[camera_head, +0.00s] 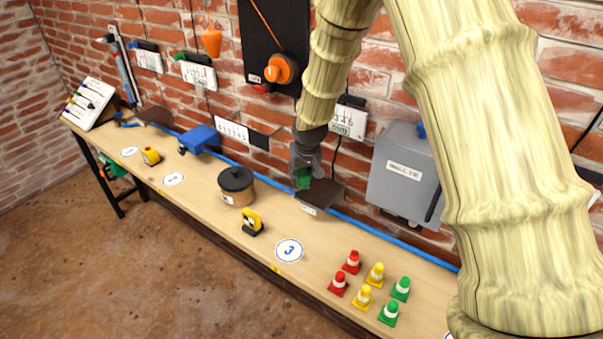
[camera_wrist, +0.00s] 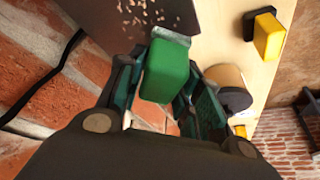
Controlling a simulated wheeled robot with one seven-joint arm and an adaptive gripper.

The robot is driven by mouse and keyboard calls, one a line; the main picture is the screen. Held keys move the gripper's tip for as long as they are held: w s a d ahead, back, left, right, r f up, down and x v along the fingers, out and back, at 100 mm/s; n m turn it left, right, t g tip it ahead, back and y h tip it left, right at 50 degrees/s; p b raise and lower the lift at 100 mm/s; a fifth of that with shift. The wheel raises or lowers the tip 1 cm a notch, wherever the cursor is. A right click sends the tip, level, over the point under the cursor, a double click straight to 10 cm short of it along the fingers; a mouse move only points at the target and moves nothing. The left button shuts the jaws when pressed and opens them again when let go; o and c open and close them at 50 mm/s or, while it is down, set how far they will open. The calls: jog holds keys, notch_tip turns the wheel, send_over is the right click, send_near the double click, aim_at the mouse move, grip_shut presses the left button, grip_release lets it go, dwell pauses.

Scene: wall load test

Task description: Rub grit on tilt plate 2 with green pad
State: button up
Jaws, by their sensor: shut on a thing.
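My gripper (camera_head: 308,160) is shut on a green pad (camera_head: 303,178) near the back of the bench, by the wall. In the wrist view the green pad (camera_wrist: 165,71) sits between the two fingers of my gripper (camera_wrist: 160,85). A dark tilted plate (camera_head: 325,192) with a white label stands just below and right of the pad. In the wrist view brown grit (camera_wrist: 142,14) is scattered on the plate (camera_wrist: 100,20), just beyond the pad. I cannot read the plate's label or tell whether the pad touches it.
Another dark plate (camera_head: 155,115) stands further left. A lidded pot (camera_head: 236,186), a yellow-black block (camera_head: 251,222) and several small cones (camera_head: 364,294) stand on the bench (camera_head: 330,256). A grey box (camera_head: 405,177) hangs on the wall. A blue hose (camera_head: 385,238) runs along the back.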

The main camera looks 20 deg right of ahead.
jog(key=shift+f+b, duration=0.5)
jog(key=shift+f, duration=0.5)
dwell(0.5)
jog(key=shift+s+d, duration=0.1)
jog(key=shift+s+d+r, duration=0.15)
jog(key=shift+s+d, duration=0.65)
jog(key=shift+s, duration=0.25)
jog(key=shift+s+d+f+p, duration=0.1)
jog(key=shift+s+d+p, duration=0.15)
jog(key=shift+s+d, duration=0.45)
jog(key=shift+s+d+f+p, duration=0.1)
jog(key=shift+s+d+p, duration=0.1)
jog(key=shift+s+d, duration=0.5)
jog(key=shift+s+d, duration=0.4)
jog(key=shift+s, duration=0.35)
jog(key=shift+s+d, duration=0.4)
jog(key=shift+s, duration=0.3)
jog(key=shift+w+d+p, duration=0.35)
jog(key=shift+w+d, duration=0.05)
jog(key=shift+d, duration=0.05)
jog(key=shift+w+a, duration=0.1)
